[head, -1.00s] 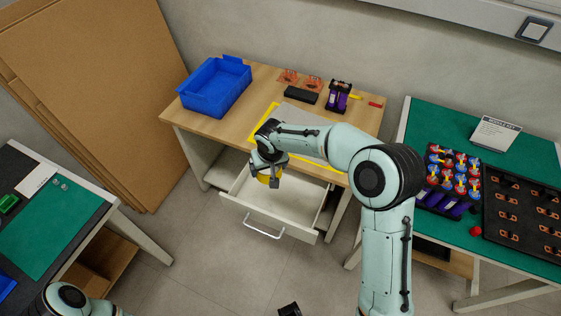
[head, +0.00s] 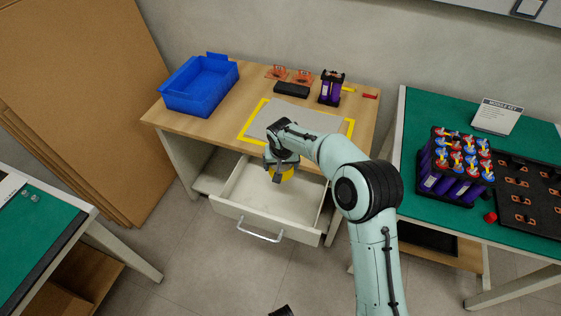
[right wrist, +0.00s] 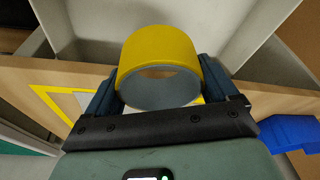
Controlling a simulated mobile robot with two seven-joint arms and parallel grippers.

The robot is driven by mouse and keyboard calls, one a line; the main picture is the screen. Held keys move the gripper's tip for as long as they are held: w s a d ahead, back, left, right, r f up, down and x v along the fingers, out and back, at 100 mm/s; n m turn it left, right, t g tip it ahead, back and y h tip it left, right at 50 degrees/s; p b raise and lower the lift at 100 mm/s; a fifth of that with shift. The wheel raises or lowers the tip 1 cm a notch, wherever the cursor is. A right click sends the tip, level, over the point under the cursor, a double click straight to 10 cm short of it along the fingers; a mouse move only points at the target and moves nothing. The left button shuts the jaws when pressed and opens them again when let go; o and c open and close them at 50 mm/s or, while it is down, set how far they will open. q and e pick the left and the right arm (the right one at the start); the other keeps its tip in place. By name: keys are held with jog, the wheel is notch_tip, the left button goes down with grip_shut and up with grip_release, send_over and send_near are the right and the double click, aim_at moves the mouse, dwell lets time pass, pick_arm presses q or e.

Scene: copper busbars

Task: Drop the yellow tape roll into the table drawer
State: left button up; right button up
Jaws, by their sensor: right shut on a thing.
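The yellow tape roll (right wrist: 160,52) is between the fingers of my right gripper (right wrist: 160,88) in the right wrist view. My right gripper is shut on it. In the head view the roll (head: 287,175) shows below my right gripper (head: 282,172), over the open table drawer (head: 245,195). The drawer is pulled out from under the wooden table (head: 180,122) and looks empty. The roll appears to be above the drawer floor; the exact gap cannot be told.
On the wooden table are a blue bin (head: 200,88), a grey mat with yellow border (head: 255,115), a black block (head: 291,89) and a purple module (head: 331,88). A green table (head: 415,125) with battery modules stands right. Another green-topped table (head: 35,225) stands left.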

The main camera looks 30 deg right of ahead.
jog(key=shift+f, duration=0.2)
jog(key=o, duration=0.8)
jog(key=p+v, duration=0.2)
jog(key=v, duration=1.1)
jog(key=shift+s+r, duration=0.1)
jog(key=shift+r, duration=0.1)
